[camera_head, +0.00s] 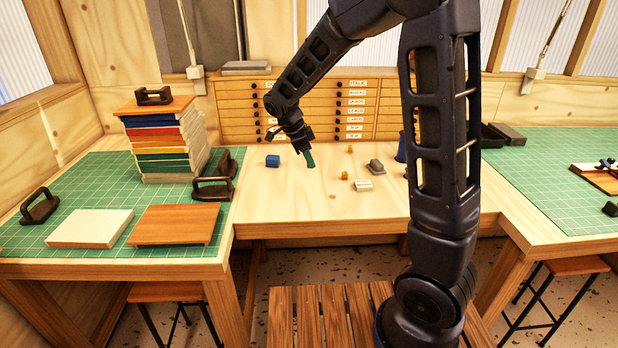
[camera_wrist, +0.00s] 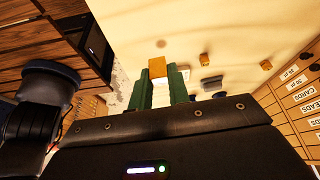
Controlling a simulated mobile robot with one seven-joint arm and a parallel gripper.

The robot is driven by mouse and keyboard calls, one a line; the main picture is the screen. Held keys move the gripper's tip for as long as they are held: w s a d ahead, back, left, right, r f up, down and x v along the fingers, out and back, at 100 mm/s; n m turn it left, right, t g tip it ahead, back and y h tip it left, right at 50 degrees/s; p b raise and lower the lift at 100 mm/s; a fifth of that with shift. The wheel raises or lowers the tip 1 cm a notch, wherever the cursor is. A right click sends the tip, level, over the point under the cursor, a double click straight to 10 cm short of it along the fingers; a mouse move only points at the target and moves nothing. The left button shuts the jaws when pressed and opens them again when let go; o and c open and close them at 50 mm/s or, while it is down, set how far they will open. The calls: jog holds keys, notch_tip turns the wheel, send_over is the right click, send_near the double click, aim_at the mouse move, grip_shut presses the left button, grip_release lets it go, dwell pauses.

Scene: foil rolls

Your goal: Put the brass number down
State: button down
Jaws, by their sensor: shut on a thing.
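My gripper (camera_head: 310,160) has green fingers and points down over the pale middle bench (camera_head: 285,205). In the wrist view, my gripper (camera_wrist: 162,84) is shut on a small brass block (camera_wrist: 157,67), which shows between and just past the fingertips. I take this block for the brass number; its figure cannot be made out. In the head view I cannot make the held block out at the green fingertips. The gap between it and the bench is hard to judge.
Right of my gripper lie two small brass pieces (camera_head: 345,175) (camera_head: 350,149), a grey block (camera_head: 376,167) and a pale labelled block (camera_head: 363,185). Drawers (camera_head: 240,115) stand behind. The bench's front left is clear.

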notch_tip(320, 180, up, 7)
dwell(0.3)
jog(key=w+d, duration=0.6)
jog(key=d, duration=0.8)
jog(key=w+d, duration=0.6)
jog(key=d, duration=0.8)
jog(key=w+d, duration=0.6)
jog(key=d, duration=0.9)
jog(key=m, duration=0.1)
send_over(536, 189)
jog(key=a, duration=0.2)
notch_tip(536, 189, down, 19)
jog(key=shift+s+d+f, duration=0.1)
jog(key=shift+d+f, duration=0.05)
jog(key=shift+f, duration=0.05)
jog(key=shift+f, duration=0.1)
